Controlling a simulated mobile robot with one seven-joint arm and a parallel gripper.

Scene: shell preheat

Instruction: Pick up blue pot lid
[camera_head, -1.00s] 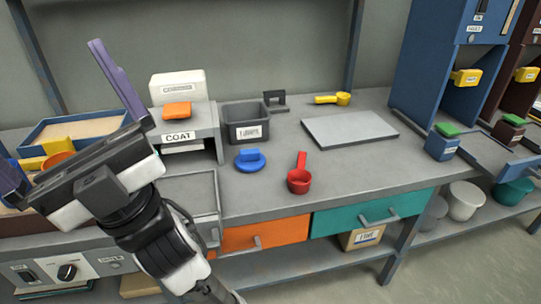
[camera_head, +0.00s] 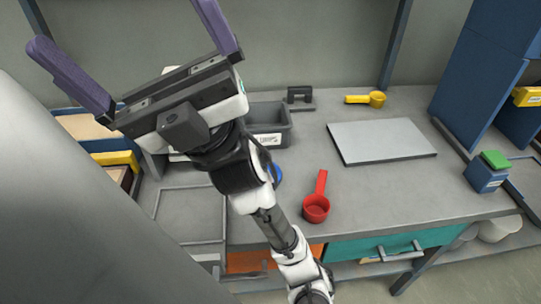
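The blue pot lid (camera_head: 279,174) lies on the grey workbench, mostly hidden behind my arm; only a small blue edge shows to the right of my wrist. My gripper (camera_head: 122,62) is raised high in the upper left of the view, with its two purple fingers spread wide apart and nothing between them. It is well above the bench and apart from the lid.
A red scoop (camera_head: 317,207) lies right of the lid. A dark grey bin (camera_head: 272,126) stands behind it. A grey slab (camera_head: 381,141), a yellow scoop (camera_head: 366,99) and a blue box with a green top (camera_head: 487,172) are further right. Bench between slab and scoop is clear.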

